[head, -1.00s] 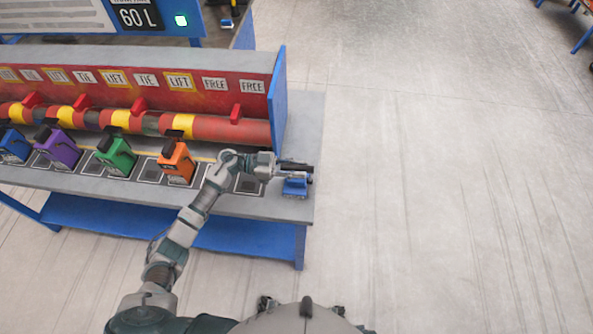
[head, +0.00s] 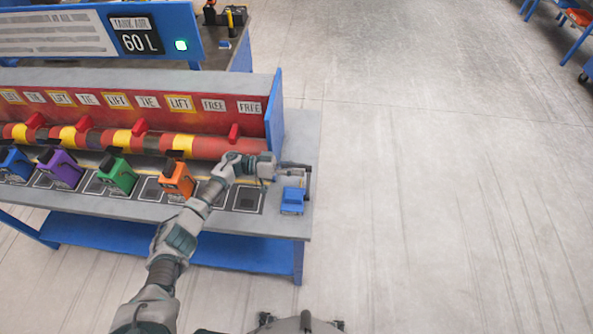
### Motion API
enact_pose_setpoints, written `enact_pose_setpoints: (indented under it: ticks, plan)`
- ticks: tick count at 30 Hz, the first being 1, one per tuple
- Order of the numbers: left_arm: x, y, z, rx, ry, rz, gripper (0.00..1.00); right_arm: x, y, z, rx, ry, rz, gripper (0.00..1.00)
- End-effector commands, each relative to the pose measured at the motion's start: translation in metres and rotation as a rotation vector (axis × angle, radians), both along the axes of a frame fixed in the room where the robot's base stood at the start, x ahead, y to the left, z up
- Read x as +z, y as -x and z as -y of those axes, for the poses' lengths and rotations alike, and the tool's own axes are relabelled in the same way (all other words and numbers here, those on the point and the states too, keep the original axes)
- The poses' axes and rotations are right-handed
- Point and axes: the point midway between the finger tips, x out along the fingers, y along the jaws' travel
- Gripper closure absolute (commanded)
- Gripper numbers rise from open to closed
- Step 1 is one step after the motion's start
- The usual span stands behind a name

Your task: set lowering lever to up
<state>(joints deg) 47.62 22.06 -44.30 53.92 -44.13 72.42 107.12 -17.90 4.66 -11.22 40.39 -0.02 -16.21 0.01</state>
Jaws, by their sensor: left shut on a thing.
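The lowering lever shows as a small blue piece (head: 292,201) at the right end of the grey bench top. My left gripper (head: 298,170) is just behind the blue piece, at the bench's right edge. It is shut on the lever's handle. The handle is mostly hidden by the fingers, and its exact tilt is too small to tell. My right gripper is out of view.
Orange (head: 177,180), green (head: 117,176), purple (head: 60,170) and blue blocks stand in a row on the bench (head: 274,226). A red panel (head: 150,108) with FREE, LIFT and TIE labels stands behind them.

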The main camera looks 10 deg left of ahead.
Motion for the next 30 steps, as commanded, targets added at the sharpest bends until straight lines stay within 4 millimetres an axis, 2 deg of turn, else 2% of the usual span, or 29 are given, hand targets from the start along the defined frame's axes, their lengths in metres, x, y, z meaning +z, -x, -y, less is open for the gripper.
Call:
enact_pose_setpoints:
  ticks: [10,11,13,14,24,26,30]
  plan:
    - [0.003,-0.001,0.001,0.001,0.004,0.001,1.0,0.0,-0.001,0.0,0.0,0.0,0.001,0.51]
    - [0.003,-0.001,0.001,0.001,0.004,0.001,0.71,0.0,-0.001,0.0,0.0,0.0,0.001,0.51]
    - [0.003,-0.001,0.0,0.001,0.004,0.001,0.53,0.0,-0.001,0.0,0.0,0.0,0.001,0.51]
    - [0.002,-0.001,0.0,0.001,0.004,0.001,0.51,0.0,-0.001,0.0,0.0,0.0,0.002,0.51]
    - [0.001,-0.001,-0.003,0.0,0.001,-0.001,0.51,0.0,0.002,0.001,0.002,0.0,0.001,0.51]
    - [0.0,-0.001,-0.009,0.001,0.001,-0.001,0.51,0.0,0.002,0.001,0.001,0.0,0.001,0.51]
    - [0.0,-0.002,-0.035,0.004,-0.001,-0.001,0.51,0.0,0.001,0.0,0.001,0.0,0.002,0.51]
